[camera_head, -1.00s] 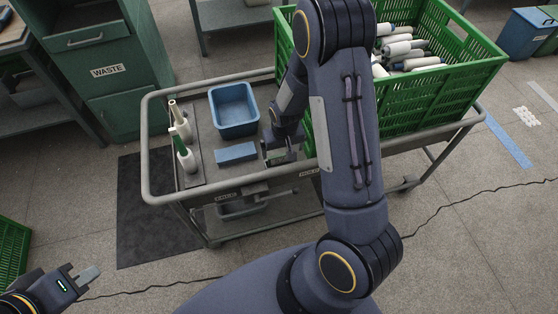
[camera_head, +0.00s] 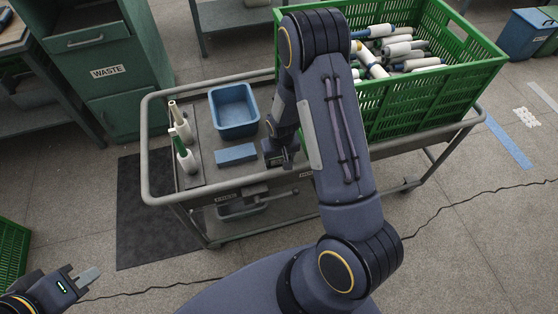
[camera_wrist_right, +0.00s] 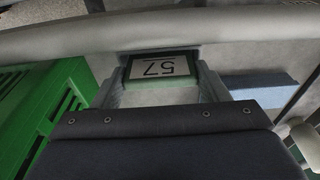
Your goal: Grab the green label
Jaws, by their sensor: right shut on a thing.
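The green label (camera_wrist_right: 160,66), a small plate with a dark green edge and an upside-down "57", shows in the right wrist view. It sits between the fingertips of my right gripper (camera_wrist_right: 160,80), which is shut on it. In the head view my right gripper (camera_head: 282,157) is at the cart's near edge, right of the blue block; the label cannot be made out there. My left gripper (camera_head: 82,276) is low at the left, away from the cart and over the floor. Its finger gap cannot be made out.
The metal cart (camera_head: 150,150) has a raised rail. It carries a blue bin (camera_head: 234,108), a blue block (camera_head: 236,153), cones (camera_head: 183,155) at the left and a green crate (camera_head: 440,105) of yarn cones at the right. A waste cabinet (camera_head: 107,70) stands behind left.

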